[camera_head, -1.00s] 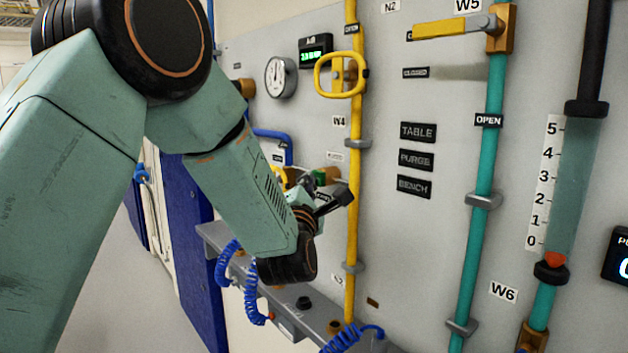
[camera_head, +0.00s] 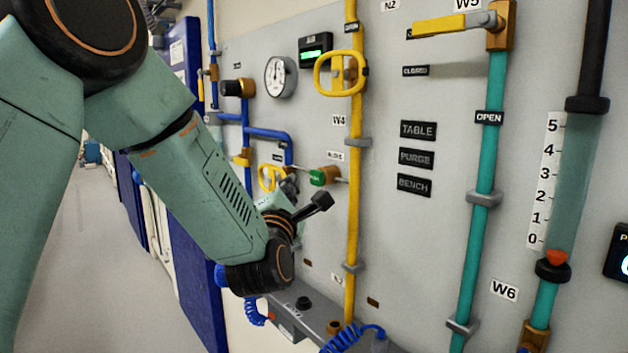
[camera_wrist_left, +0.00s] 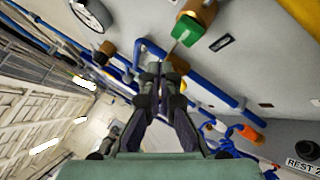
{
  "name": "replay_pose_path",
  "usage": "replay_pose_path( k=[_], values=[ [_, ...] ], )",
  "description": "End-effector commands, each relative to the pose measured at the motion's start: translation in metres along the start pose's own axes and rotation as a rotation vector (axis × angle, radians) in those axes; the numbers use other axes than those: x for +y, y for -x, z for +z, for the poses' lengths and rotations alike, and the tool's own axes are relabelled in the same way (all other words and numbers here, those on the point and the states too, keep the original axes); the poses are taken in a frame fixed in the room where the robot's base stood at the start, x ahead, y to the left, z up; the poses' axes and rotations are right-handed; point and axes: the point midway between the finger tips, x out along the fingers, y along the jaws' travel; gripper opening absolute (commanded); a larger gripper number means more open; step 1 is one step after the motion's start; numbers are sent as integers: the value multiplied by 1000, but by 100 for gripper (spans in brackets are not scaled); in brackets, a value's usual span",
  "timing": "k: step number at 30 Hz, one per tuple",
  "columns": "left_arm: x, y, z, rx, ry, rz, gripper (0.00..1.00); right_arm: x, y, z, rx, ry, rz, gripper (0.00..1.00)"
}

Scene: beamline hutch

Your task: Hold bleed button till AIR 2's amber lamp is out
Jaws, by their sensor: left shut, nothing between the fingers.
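The green button (camera_head: 320,177) sits on a brass fitting on the wall panel, beside the yellow pipe, under a small label too blurred to read surely. It also shows in the left wrist view (camera_wrist_left: 187,28). My left gripper (camera_head: 289,184) is to the left of the button, partly hidden by its own wrist. In the left wrist view its fingers (camera_wrist_left: 160,71) are together and empty, apart from the button. A display (camera_head: 315,53) with a green readout is above; no lit amber lamp is discernible. My right gripper is not in view.
A yellow-handled valve (camera_head: 340,74) and a round gauge (camera_head: 280,77) are above. Blue pipes (camera_head: 265,133) run left of the button. A grey ledge (camera_head: 318,320) with coiled blue hoses (camera_head: 345,340) lies below. The floor at left is clear.

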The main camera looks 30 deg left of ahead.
Motion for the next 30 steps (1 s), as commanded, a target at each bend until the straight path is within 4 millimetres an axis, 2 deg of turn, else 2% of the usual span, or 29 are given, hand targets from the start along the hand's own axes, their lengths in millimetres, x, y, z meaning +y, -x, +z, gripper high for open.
replay_pose_path(
  k=[9,30],
  values=[
    [12,16,-12,1,1,-1,0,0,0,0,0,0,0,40],
    [12,18,-12,0,0,-1,0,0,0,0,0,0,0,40]
  ],
)
